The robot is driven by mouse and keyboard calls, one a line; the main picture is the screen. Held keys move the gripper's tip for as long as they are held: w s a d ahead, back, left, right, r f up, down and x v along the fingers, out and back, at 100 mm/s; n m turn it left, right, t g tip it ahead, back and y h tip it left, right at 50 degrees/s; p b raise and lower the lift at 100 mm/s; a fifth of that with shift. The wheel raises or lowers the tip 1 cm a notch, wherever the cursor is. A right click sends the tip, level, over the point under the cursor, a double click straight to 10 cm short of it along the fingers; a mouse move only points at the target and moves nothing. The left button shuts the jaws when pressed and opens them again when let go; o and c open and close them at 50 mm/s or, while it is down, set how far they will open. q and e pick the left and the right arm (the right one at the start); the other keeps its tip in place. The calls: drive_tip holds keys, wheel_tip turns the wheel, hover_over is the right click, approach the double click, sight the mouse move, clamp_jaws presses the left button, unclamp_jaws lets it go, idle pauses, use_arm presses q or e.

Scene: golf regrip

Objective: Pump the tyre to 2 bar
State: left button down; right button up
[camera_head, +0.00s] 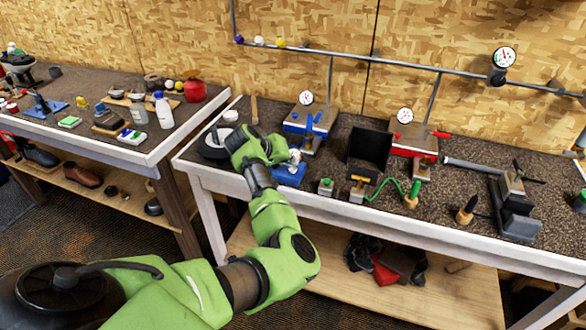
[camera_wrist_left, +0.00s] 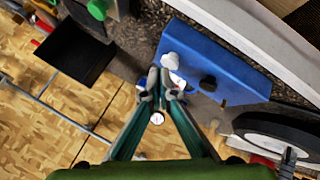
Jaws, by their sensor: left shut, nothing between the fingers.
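The black tyre (camera_head: 213,143) lies at the left end of the bench, left of my left gripper. It also shows at the lower right of the left wrist view (camera_wrist_left: 275,132). A blue unit (camera_head: 291,176) sits by the bench's front edge. In the left wrist view the blue unit (camera_wrist_left: 225,70) carries a white knob (camera_wrist_left: 178,64) and a dark knob. My left gripper (camera_head: 288,157) is shut and empty, low over the blue unit. Its fingertips (camera_wrist_left: 163,88) are close beside the white knob; I cannot tell whether they touch it. My right gripper is out of view.
Behind stands a blue-based gauge stand (camera_head: 306,98), with a red-based gauge stand (camera_head: 405,117) further right. A black bin (camera_head: 369,150), a green hose (camera_head: 384,186) and a vise (camera_head: 516,210) fill the bench's right. A side table (camera_head: 70,125) holds bottles and cans.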

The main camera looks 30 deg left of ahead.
sight(291, 169)
use_arm(q)
drive_tip(key=shift+f, duration=0.6)
idle(1.1)
idle(0.9)
drive_tip(key=shift+r+p, duration=0.85)
drive_tip(key=shift+r, duration=0.15)
wheel_tip(291, 169, up, 5)
drive_tip(key=p, duration=0.5)
